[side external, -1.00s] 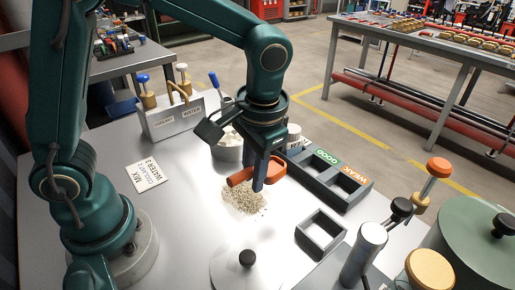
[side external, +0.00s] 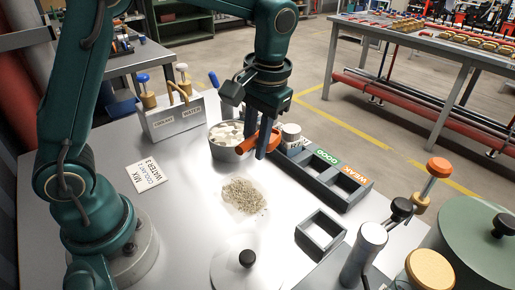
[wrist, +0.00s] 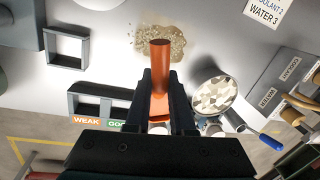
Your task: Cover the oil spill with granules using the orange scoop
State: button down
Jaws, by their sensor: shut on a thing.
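The orange scoop (side external: 258,142) is held in my gripper (side external: 268,150), which is shut on it above the table, between the metal bowl and the dark divided tray. In the wrist view the scoop's orange cylindrical part (wrist: 160,58) stands out between the fingers (wrist: 158,80). A patch of beige granules (side external: 245,195) lies on the table in front of the gripper, with a faint pale margin around it. The patch also shows in the wrist view (wrist: 180,44), partly behind the scoop. I cannot tell how much oil lies under it or whether the scoop holds granules.
A metal bowl (side external: 222,153) of pale chunks stands left of the gripper. The dark divided tray (side external: 345,190) marked GOOD and WEAK is to the right. A square frame (side external: 320,236) and round lid (side external: 246,275) lie nearer. A COOLANT/WATER holder (side external: 175,122) stands behind left.

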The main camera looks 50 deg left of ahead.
jog(key=w+a+n, duration=0.3)
jog(key=a, duration=0.3)
jog(key=n, duration=0.3)
send_over(226, 143)
jog(key=shift+w+d+f+g, duration=0.1)
jog(key=shift+w+d+g, duration=0.1)
jog(key=shift+g, duration=0.2)
jog(key=shift+f, duration=2.75)
jog(key=shift+f+h, duration=0.3)
jog(key=shift+f, duration=0.3)
jog(key=shift+r, duration=0.1)
notch_tip(226, 143, up, 7)
jog(key=shift+d, duration=0.1)
